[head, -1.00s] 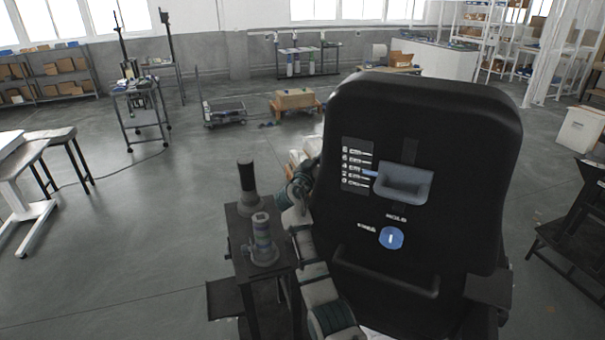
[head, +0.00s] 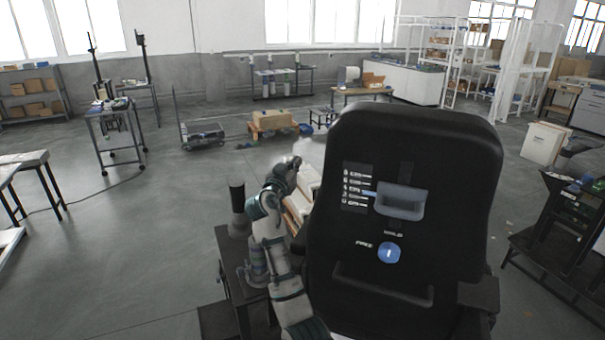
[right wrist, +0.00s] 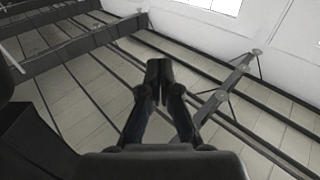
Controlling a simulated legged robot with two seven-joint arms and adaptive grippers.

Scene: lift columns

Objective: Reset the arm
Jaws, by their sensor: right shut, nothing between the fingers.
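My right gripper (right wrist: 158,75) shows in the right wrist view, its dark fingers together and empty, with roof beams and pale ceiling panels behind it. In the head view, a pale arm of mine with dark teal bands rises from the bottom, left of a black panel (head: 450,200). The arm's far end is small and unclear beside the panel's left edge. I do not see the left gripper.
The black panel with a blue button and grey recess stands close in front. A dark stand (head: 228,240) with a black-topped post is left of the arm. A cart (head: 203,135) and a pallet with a box (head: 270,119) are farther back.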

